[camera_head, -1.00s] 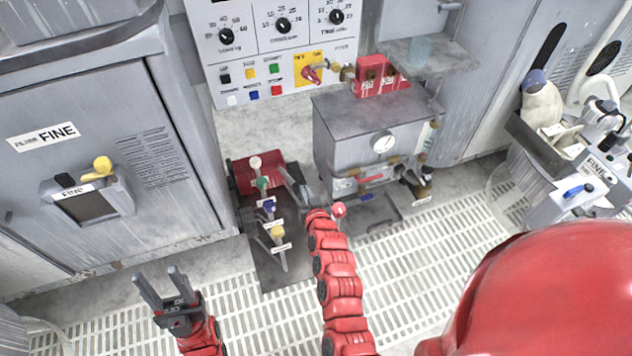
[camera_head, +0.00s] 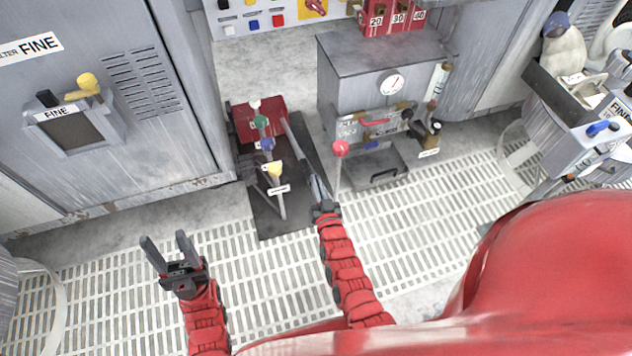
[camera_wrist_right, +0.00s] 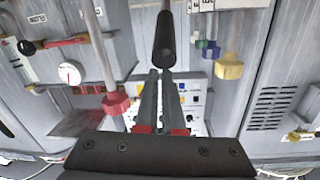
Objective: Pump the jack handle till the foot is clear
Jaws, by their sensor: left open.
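The long jack handle (camera_head: 305,155) slopes from beside the red block (camera_head: 272,117) on the floor toward my right gripper. Its dark round-ended grip (camera_wrist_right: 165,40) hangs at the top middle of the right wrist view. My right gripper (camera_head: 325,208) is at the handle's lower end. In the wrist view its fingers (camera_wrist_right: 160,75) are close together at the grip's end; I cannot tell whether they hold it. My left gripper (camera_head: 171,244) is open and empty over the grating at the left. I cannot make out the foot.
A red-knobbed lever (camera_head: 340,149) stands close right of my right gripper. Levers with green, blue and yellow knobs (camera_head: 275,169) stand left of the handle. A grey tank with a gauge (camera_head: 392,84) stands behind. The floor grating (camera_head: 265,270) between my arms is clear.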

